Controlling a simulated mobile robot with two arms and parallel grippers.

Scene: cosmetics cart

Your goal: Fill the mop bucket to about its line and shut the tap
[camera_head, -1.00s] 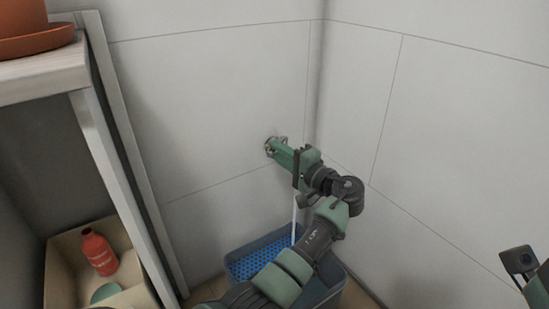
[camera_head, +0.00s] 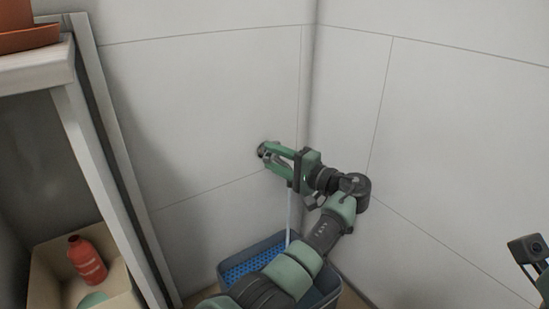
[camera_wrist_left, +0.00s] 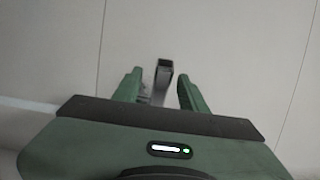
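The tap (camera_head: 277,159) sits on the wall near the corner, mostly hidden by my left gripper (camera_head: 265,153). In the left wrist view the gripper's green fingers (camera_wrist_left: 160,88) stand apart, with a grey metal part of the tap (camera_wrist_left: 164,72) between them and gaps on both sides. A thin pale stream of water (camera_head: 289,215) falls from below the gripper into the blue mop bucket (camera_head: 262,245). The bucket has a perforated blue insert. My left forearm hides much of it; its water level and line cannot be seen. My right gripper's fingers are not in view.
A shelf unit (camera_head: 92,160) stands at the left, with a terracotta pot (camera_head: 25,38) on top. A cream bin (camera_head: 45,285) low in it holds a red bottle (camera_head: 87,260). Walls close in behind and to the right of the tap.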

